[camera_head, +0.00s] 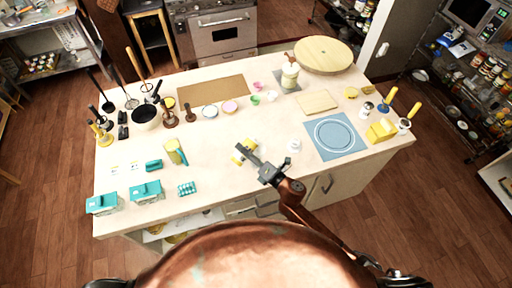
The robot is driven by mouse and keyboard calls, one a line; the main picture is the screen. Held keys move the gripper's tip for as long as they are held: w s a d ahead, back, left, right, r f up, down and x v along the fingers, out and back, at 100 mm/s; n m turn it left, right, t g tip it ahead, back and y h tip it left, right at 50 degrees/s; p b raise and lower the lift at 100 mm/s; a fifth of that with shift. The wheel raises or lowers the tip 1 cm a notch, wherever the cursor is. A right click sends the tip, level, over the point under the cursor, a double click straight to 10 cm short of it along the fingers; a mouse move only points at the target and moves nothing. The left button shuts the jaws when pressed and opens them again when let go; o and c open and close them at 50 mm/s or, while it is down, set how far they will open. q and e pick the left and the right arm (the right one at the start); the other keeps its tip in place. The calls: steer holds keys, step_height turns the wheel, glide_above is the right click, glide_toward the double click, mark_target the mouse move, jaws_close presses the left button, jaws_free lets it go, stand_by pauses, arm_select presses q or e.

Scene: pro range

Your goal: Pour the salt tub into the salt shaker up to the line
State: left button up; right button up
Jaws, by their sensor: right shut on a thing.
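My right gripper (246,153) reaches in from the lower right over the front middle of the worktop. It is shut on a small yellow and white thing (250,144), which looks like the salt tub; the gripper covers part of it. Whether it is tilted is too small to tell. A small white container (294,145) stands to the right of the gripper, apart from it, and may be the salt shaker. Its line and its contents cannot be made out. My left gripper is not in view.
A blue mat (319,150) with a round ring lies to the right, near yellow-handled tools. Teal boxes (146,193) stand at the front left. A dark pot (146,117) and utensils crowd the left. A round wooden board (323,51) is at the back right. The front middle is mostly clear.

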steer(key=shift+f+m, duration=0.15)
steer(key=shift+m, duration=0.35)
stand_by(1.2)
steer(key=shift+w+d+r+m+p, duration=0.15)
steer(key=shift+r+m+p, duration=0.3)
steer(key=shift+m+p, duration=0.4)
steer(key=shift+w+d+r+m+p, duration=0.1)
steer(key=shift+r+m+p, duration=0.3)
steer(key=shift+m+p, duration=0.4)
stand_by(3.3)
